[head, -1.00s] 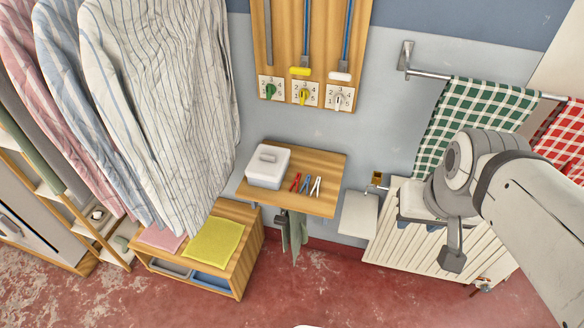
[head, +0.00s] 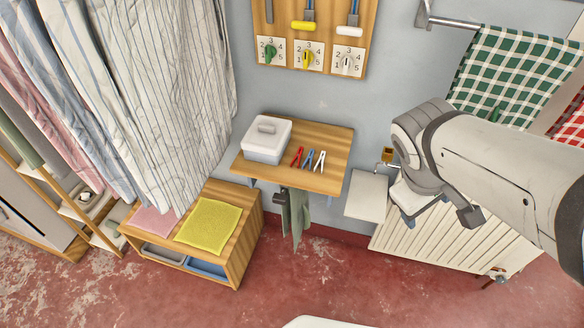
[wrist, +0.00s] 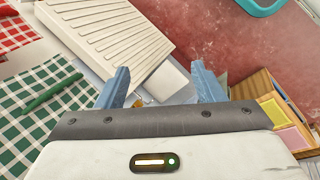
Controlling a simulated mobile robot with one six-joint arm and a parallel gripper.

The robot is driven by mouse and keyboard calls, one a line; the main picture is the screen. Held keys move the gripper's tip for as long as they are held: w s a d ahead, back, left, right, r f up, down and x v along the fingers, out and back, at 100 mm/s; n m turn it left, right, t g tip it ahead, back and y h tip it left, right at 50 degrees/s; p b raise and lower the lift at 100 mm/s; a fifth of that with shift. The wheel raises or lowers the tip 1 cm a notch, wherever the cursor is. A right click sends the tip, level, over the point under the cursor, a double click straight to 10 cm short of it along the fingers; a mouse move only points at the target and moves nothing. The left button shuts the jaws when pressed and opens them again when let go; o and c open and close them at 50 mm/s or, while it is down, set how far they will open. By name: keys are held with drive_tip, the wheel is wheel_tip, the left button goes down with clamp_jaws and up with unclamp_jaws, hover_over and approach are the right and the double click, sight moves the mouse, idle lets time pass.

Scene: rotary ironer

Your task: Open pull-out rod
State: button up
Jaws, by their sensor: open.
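No part is clearly recognisable as the pull-out rod. A metal wall rail (head: 448,20) at the upper right carries a green checked towel (head: 515,75). A small brass fitting (head: 387,155) sits on the wall above a white panel (head: 367,195). A dark knob (head: 278,198) and a hanging green cloth (head: 297,215) are under the wooden shelf. My gripper (wrist: 160,85) is open, its blue fingers apart with nothing held. In the wrist view the white panel (wrist: 167,82) shows beyond and between the fingers. In the head view my arm partly hides the gripper.
The wooden shelf (head: 335,145) holds a white lidded box (head: 266,139) and several pegs (head: 309,158). A ribbed white radiator (head: 450,232) stands below my arm. Striped shirts (head: 165,90) hang left, above a wooden bench (head: 247,235). The red floor (head: 310,275) in front is clear.

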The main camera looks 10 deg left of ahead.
drive_tip(key=w+a+f+n+t+h+b, duration=0.1)
drive_tip(key=w+a+f+n+h+b, duration=0.1)
drive_tip(key=w+f+n+b, duration=0.3)
drive_tip(key=w+a+f+n+t+h+b, duration=0.1)
drive_tip(key=f+n+t+h+b, duration=0.15)
drive_tip(key=f+b, duration=0.4)
drive_tip(key=n+t+y+b, duration=0.7)
drive_tip(key=n+t+b, duration=0.5)
drive_tip(key=n+b, duration=0.9)
approach(282, 194)
drive_tip(key=w+m, duration=0.1)
drive_tip(key=w, duration=0.2)
drive_tip(key=shift+f+b, duration=0.1)
drive_tip(key=shift+b, duration=0.2)
drive_tip(key=shift+w+a, duration=0.1)
drive_tip(key=shift+w, duration=0.05)
drive_tip(key=w, duration=0.2)
drive_tip(key=w+b, duration=0.1)
drive_tip(key=w, duration=0.2)
drive_tip(key=w+b, duration=0.1)
drive_tip(key=w, duration=0.1)
drive_tip(key=shift+w+d, duration=0.2)
drive_tip(key=shift+d, duration=0.15)
